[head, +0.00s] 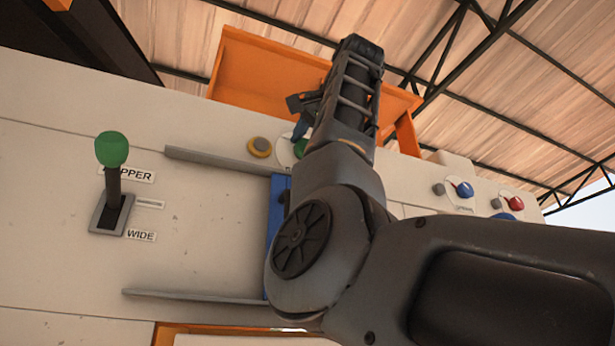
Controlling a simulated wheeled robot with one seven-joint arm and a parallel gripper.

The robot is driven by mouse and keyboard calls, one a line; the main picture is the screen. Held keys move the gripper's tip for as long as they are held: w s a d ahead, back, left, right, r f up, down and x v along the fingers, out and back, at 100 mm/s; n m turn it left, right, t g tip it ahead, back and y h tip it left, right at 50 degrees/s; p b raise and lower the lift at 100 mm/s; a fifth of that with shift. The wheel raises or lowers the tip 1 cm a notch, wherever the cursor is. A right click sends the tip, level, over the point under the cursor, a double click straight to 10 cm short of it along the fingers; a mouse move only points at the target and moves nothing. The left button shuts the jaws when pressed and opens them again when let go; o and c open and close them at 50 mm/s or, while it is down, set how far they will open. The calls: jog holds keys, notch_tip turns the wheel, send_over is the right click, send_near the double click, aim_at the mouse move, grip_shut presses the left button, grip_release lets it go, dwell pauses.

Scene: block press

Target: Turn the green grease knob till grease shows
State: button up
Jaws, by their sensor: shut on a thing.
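The green grease knob (300,148) shows in the head view on the pale panel, on a round white plate and partly hidden behind my arm. My gripper (301,131) reaches down to it from above, and its fingers are shut on the knob. The fingertips are small and partly covered by my wrist, so the exact grip is hard to see.
A green-topped lever (112,150) stands at far left. Blue (464,189) and red (516,203) knobs are at right. Grey rails (220,161) and a blue plate (276,212) lie below. An orange hopper (250,75) rises behind.

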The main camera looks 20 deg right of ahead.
jog(key=o, duration=1)
jog(key=shift+s, duration=0.1)
jog(key=s+b, duration=0.1)
jog(key=s, duration=0.4)
jog(key=s+r+b, duration=0.1)
jog(key=s, duration=0.1)
jog(key=shift+s+d+b, duration=0.1)
jog(key=shift+s+b, duration=0.2)
jog(key=shift+b, duration=0.05)
